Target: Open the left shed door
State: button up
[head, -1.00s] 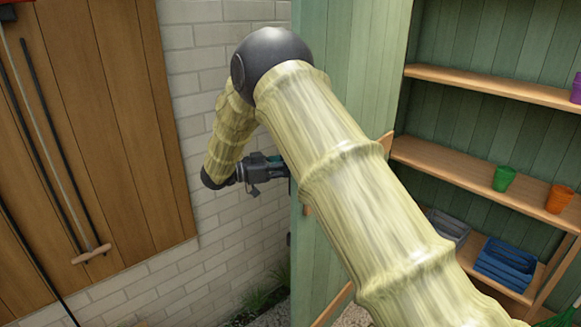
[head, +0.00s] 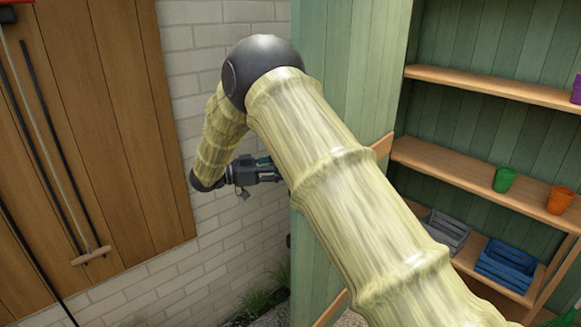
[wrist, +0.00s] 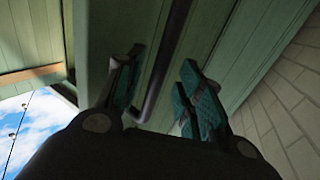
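The left shed door (head: 345,50) is a green plank panel, standing swung out from the shed in the head view. My gripper (head: 272,168) is at its left side, in front of the brick wall. In the wrist view a dark bar handle (wrist: 170,45) runs along green planks (wrist: 220,25). My gripper's two teal-padded fingers (wrist: 161,62) are apart, with the handle showing between them, nearer the left finger. I cannot tell whether either finger touches it. The handle is hidden in the head view.
Right of the door are wooden shelves (head: 480,85) with a green pot (head: 504,180), an orange pot (head: 560,200), a grey crate (head: 445,232) and a blue crate (head: 507,265). A brick wall (head: 225,45) and a wooden board (head: 115,120) with hung tools stand at left.

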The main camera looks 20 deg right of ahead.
jog(key=w+a, duration=0.1)
jog(key=a, duration=0.7)
jog(key=shift+a, duration=0.4)
